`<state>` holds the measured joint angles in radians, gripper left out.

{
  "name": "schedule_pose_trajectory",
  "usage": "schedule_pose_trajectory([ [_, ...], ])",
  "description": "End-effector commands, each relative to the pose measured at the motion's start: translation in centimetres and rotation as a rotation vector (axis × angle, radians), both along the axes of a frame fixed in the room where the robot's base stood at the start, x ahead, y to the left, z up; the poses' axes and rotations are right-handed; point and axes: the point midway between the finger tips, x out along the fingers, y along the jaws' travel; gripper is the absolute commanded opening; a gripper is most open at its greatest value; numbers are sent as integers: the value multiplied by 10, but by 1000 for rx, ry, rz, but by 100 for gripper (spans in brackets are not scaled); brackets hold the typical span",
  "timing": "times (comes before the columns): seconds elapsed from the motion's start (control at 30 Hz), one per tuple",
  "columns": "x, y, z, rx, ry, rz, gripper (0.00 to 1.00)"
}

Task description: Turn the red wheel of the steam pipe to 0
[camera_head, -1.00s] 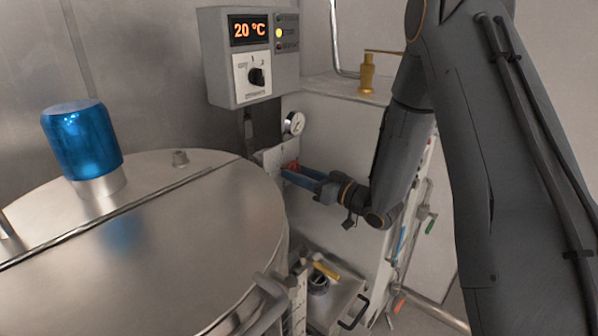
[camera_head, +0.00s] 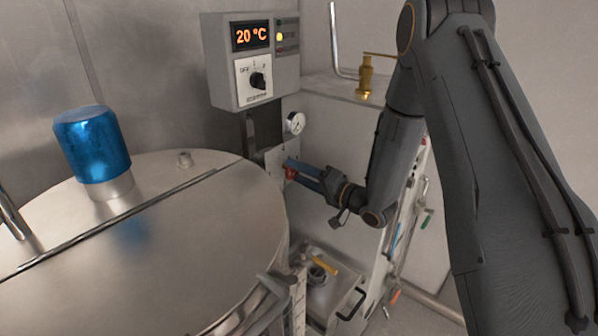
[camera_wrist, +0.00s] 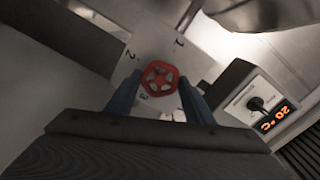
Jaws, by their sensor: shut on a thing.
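The red wheel (camera_wrist: 160,78) is a small spoked handwheel in front of a white plate (camera_wrist: 193,58) marked 1, 2 and 3 in the wrist view. I cannot make out a 0 mark or a pointer on the wheel. My gripper (camera_wrist: 160,82) has its two blue fingers on opposite sides of the wheel and is shut on it. In the head view my gripper (camera_head: 289,169) reaches the plate from the right, below the pressure gauge (camera_head: 295,123).
A control box (camera_head: 256,60) reading 20 °C, with a black knob, hangs above the plate. A large metal drum (camera_head: 150,245) with a blue lamp (camera_head: 92,145) fills the left. A brass valve (camera_head: 366,76) stands on the white cabinet. A tray (camera_head: 335,300) lies below.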

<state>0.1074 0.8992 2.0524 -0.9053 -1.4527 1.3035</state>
Motion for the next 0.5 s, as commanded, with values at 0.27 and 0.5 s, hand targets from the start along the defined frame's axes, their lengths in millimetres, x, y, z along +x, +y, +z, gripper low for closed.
schedule_pose_trajectory([
  [0.27, 0, -1, 0, 89, 89, -2, 25],
  [0.5, 0, -1, 0, 118, 117, -2, 25],
])
